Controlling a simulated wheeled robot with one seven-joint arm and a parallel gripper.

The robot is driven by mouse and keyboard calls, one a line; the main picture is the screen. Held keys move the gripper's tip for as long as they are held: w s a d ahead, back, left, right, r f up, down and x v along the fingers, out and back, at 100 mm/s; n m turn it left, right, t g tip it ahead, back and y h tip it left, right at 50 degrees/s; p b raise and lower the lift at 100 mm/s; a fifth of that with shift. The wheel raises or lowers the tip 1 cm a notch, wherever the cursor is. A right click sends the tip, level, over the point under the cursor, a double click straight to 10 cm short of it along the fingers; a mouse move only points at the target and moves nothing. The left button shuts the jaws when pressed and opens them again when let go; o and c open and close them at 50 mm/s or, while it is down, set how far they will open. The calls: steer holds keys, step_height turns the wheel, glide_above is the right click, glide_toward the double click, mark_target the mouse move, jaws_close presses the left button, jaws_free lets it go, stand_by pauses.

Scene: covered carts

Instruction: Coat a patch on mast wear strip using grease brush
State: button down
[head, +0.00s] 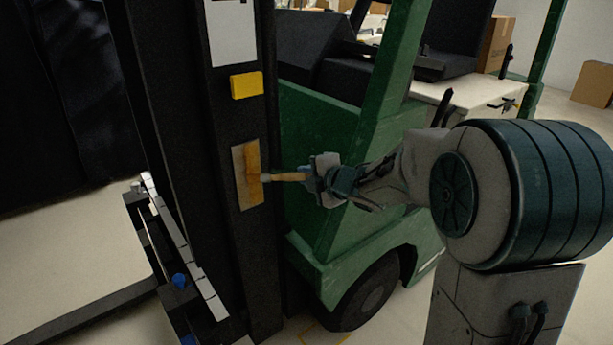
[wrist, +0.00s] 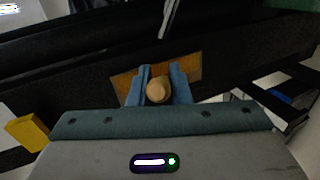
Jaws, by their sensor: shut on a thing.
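The grease brush (head: 288,177) has a tan handle, and its head end meets the mast wear strip. My gripper (head: 318,178) is shut on the handle; in the wrist view the handle's round end (wrist: 158,90) shows between the two blue fingers. The wear strip (head: 240,186) is a tan upright plate on the dark mast. An orange-brown smear covers much of its right side around the brush. In the wrist view the strip (wrist: 123,87) shows brownish behind the fingers. The bristles are mostly hidden; I cannot tell how hard they press.
A yellow block (head: 247,85) and a white plate (head: 232,34) are on the mast above the strip. The green truck body (head: 322,150) stands close behind my gripper. A carriage with blue parts (head: 179,281) juts out at lower left.

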steer(key=shift+f+b, duration=1.35)
steer(key=shift+f, duration=0.25)
steer(key=shift+f+b, duration=1.45)
steer(key=shift+f, duration=0.05)
step_height(320, 180, down, 3)
steer(key=b, duration=0.3)
steer(key=shift+w+f, duration=0.1)
steer(key=shift+a, duration=0.2)
